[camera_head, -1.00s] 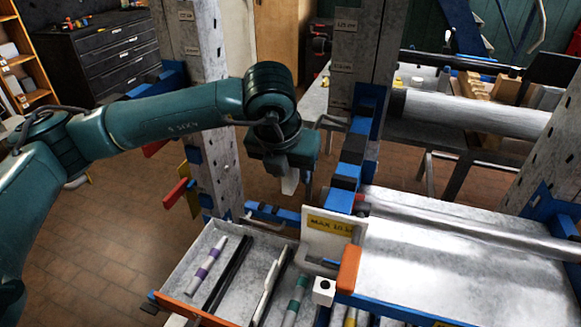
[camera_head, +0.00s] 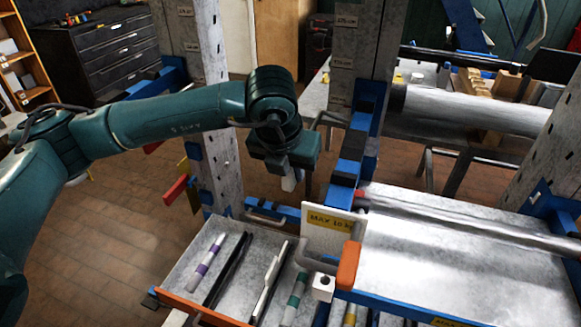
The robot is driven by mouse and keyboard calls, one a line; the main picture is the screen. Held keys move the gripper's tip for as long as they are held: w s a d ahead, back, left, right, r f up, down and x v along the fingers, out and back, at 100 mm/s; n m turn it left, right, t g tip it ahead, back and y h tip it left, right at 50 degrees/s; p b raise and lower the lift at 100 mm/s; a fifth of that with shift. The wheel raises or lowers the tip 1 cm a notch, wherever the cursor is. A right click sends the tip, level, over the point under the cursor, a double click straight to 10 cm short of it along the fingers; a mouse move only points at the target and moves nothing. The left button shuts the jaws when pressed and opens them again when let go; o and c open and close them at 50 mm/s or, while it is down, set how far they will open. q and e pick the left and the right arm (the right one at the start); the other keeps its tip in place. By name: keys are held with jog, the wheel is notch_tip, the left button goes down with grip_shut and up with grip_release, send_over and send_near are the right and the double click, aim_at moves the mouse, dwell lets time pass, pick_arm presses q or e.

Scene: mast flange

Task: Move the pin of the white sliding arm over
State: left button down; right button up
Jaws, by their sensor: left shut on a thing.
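My left gripper (camera_head: 289,182) hangs in the middle of the view, fingers down, left of the grey rack upright. It is shut on a small pale piece at its tip; this is too small and too shaded to identify as the pin. Right of and below it, a white plate (camera_head: 320,238) with a yellow load label stands beside the shelf. A white block (camera_head: 322,287) with a dark round hole sits below the orange end cap (camera_head: 348,265). I cannot tell which white part is the sliding arm. My right gripper is not in view.
An open grey drawer (camera_head: 195,258) with an orange front edge holds several bars and banded tubes below my gripper. A metal shelf (camera_head: 450,265) with a blue edge fills the lower right. Grey rack uprights (camera_head: 352,60) stand behind. Brown floor is free at left.

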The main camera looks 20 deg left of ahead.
pick_arm(q)
jog(key=shift+w+f+b, duration=0.1)
jog(key=shift+w+b, duration=0.2)
jog(key=shift+w, duration=0.05)
jog(key=shift+w+r+b, duration=0.15)
jog(key=shift+w+b, duration=0.3)
jog(key=shift+w, duration=0.5)
jog(key=shift+w+r+b, duration=0.1)
jog(key=shift+w+b, duration=0.3)
jog(key=shift+w, duration=0.5)
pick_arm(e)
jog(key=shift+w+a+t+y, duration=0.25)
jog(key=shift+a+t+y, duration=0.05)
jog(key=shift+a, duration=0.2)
pick_arm(q)
jog(key=c, duration=1.6)
grip_release()
jog(key=shift+c, duration=0.2)
jog(key=shift+o, duration=1.4)
jog(key=shift+w+f, duration=0.1)
jog(key=shift+w, duration=0.05)
jog(key=shift+o, duration=0.4)
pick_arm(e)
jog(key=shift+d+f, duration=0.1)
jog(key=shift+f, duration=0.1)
